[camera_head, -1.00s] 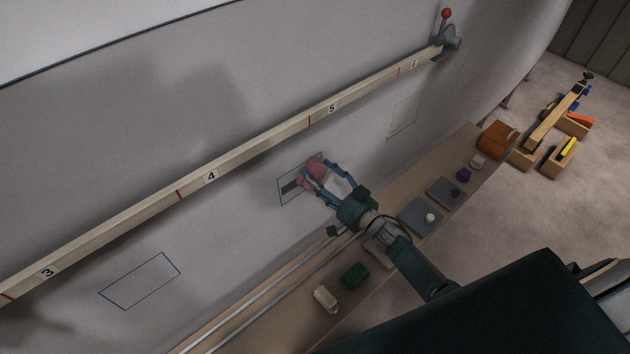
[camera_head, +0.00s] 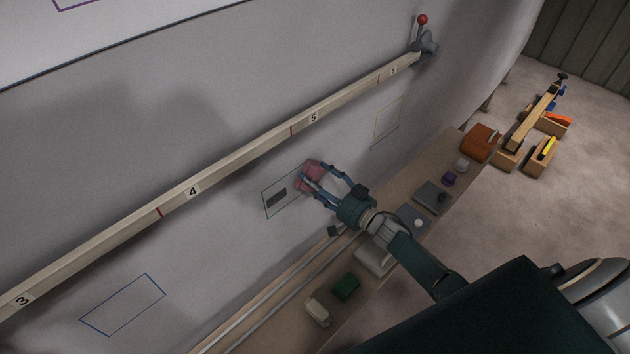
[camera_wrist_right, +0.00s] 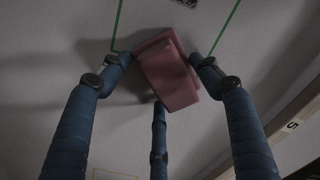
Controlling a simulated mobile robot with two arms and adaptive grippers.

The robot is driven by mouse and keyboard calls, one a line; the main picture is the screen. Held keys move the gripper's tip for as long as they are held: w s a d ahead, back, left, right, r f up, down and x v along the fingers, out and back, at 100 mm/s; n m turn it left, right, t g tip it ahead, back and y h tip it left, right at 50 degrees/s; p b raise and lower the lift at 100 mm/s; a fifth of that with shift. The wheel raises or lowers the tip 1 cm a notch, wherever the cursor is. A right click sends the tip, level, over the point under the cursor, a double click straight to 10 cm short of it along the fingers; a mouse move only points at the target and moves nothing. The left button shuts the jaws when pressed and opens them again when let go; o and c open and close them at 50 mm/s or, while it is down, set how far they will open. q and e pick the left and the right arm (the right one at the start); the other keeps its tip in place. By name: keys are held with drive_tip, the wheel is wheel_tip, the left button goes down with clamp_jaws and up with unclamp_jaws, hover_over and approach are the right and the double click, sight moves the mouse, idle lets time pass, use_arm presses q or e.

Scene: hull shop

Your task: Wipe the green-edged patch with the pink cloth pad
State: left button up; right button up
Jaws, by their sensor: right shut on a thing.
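The green-edged patch (camera_head: 265,203) is a thin green outline on the grey hull wall below the long numbered rail. A dark smudge (camera_head: 276,197) lies inside it. My right gripper (camera_head: 313,174) is shut on the pink cloth pad (camera_head: 308,183) at the patch's right end, covering part of the outline there. In the right wrist view the pink pad (camera_wrist_right: 168,72) sits between my blue fingers, with green edge lines (camera_wrist_right: 226,27) on either side and the smudge (camera_wrist_right: 188,2) at the top edge. Whether the pad touches the wall is unclear. My left gripper is not in view.
The numbered rail (camera_head: 240,152) runs above the patch to a red-knobbed lever (camera_head: 422,20). A blue outline (camera_head: 122,306) and a pale yellowish outline (camera_head: 387,121) are also on the wall. A bench (camera_head: 283,310) below holds several small blocks, a green one (camera_head: 345,287) among them.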

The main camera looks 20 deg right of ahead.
drive_tip(key=shift+c, duration=0.7)
drive_tip(key=shift+s, duration=0.15)
drive_tip(key=shift+s+d, duration=0.1)
drive_tip(key=shift+s, duration=0.05)
drive_tip(key=shift+s+d+p, duration=0.1)
drive_tip(key=shift+s+p, duration=0.2)
drive_tip(key=p+v, duration=0.2)
drive_tip(key=v, duration=0.2)
drive_tip(key=shift+s+r, duration=0.1)
drive_tip(key=shift+s+d, duration=0.15)
drive_tip(key=shift+s, duration=0.2)
